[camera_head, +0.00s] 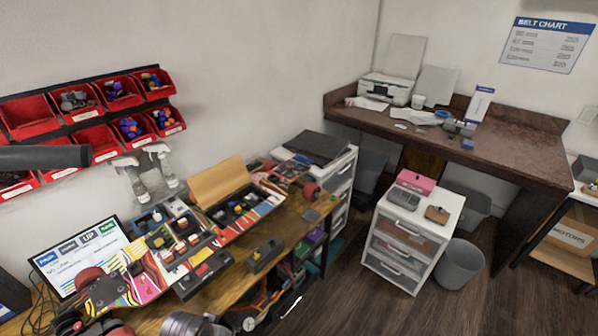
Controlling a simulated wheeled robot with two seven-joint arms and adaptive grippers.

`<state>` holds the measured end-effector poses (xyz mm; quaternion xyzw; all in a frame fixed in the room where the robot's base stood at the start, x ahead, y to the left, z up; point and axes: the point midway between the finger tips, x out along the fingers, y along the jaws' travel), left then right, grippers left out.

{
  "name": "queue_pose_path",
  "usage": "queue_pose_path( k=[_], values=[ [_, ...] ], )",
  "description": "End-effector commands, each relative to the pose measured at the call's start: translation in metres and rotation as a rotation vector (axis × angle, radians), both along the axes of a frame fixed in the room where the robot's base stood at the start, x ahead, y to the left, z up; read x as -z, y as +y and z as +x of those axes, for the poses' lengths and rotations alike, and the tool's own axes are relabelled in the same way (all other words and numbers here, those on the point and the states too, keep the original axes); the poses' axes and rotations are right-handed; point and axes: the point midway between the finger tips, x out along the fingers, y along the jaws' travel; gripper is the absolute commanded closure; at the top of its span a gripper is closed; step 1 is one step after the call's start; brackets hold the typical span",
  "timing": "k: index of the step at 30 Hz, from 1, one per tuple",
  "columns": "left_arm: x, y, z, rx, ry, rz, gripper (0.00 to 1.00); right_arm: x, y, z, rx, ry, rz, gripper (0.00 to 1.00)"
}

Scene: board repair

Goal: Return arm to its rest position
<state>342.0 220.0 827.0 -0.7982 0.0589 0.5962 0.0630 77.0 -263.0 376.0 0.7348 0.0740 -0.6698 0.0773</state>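Neither gripper can be made out in the head view. A dark, rounded bar (45,157) juts in from the left edge in front of the red bins. A grey rounded metal shape (185,325) is cut off at the bottom edge. I cannot tell what either belongs to. A colourful board with reddish wheels (125,281) lies on the wooden workbench (318,213). Small parts sit in dark trays (185,233) along the bench.
Red wall bins (98,139) and spray bottles (133,182) are at the left. A screen (82,258) stands on the bench. A white drawer unit (398,256) and grey bin (459,265) stand on the floor before a brown desk (500,155). Some floor is clear.

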Motion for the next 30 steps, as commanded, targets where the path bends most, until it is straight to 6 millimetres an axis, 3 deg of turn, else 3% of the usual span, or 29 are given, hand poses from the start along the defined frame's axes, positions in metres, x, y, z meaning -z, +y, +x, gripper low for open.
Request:
queue_pose_path(
  k=[14,30],
  values=[
    [0.127,-0.001,-0.003,0.007,0.043,0.003,0.56,0.0,0.001,0.0,0.0,0.0,0.001,0.41],
    [0.259,0.004,-0.045,0.015,0.091,0.007,0.56,0.0,-0.003,0.0,-0.001,0.0,-0.003,0.41]
  ],
)
